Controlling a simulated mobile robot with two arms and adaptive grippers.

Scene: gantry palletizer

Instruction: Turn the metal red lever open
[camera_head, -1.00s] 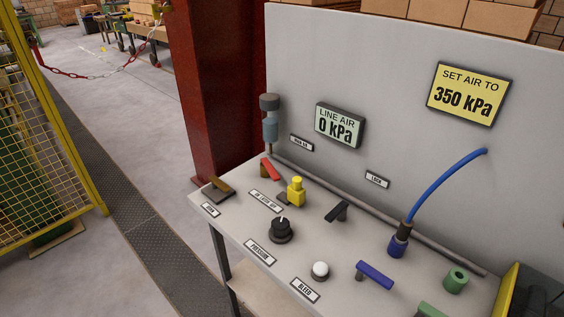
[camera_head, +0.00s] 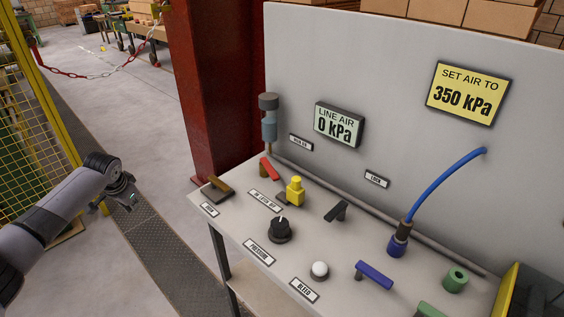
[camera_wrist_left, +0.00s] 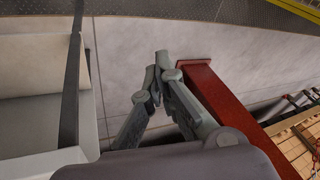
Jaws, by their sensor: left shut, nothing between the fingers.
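The red lever (camera_head: 269,168) is a small flat handle at the back left of the grey bench, on the pipe below a grey-blue cylinder (camera_head: 269,118). It lies slanted, one end toward the bench's front right. My left gripper (camera_head: 127,203) is left of the bench, over the floor, apart from the lever. In the left wrist view its fingers (camera_wrist_left: 157,72) are together, with nothing between them. The lever cannot be made out in that view. My right gripper is not in view.
Near the lever are a brown pedal-like handle (camera_head: 219,187), a yellow block (camera_head: 296,190), a black knob (camera_head: 281,229) and a black lever (camera_head: 338,211). A dark red column (camera_head: 215,90) stands behind the bench's left end. A yellow mesh fence (camera_head: 50,100) is at far left.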

